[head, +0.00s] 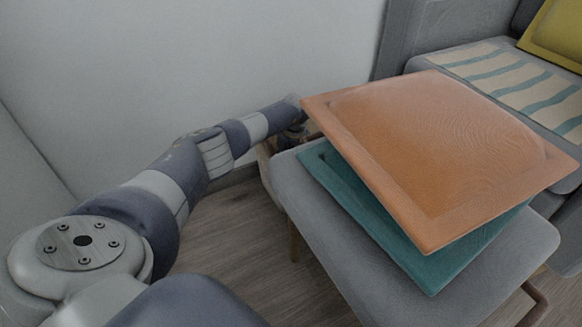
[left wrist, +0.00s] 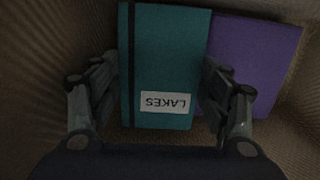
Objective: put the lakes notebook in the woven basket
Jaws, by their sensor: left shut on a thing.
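The lakes notebook (left wrist: 160,45) is teal with a dark elastic band and a white label reading LAKES, upside down in the left wrist view. My left gripper (left wrist: 158,78) is shut on it, one finger at each side edge. Brown woven walls of the basket (left wrist: 60,45) surround the notebook and the fingers. I cannot tell whether the notebook touches the basket's bottom. In the head view my left arm reaches back to a spot beside the grey seat, where the gripper is mostly hidden. My right gripper is not in view.
A purple notebook (left wrist: 253,55) lies in the basket just right of the lakes notebook. In the head view an orange cushion (head: 440,140) rests on a teal cushion (head: 430,270) on a grey seat (head: 335,240). A white wall (head: 190,70) stands behind my arm.

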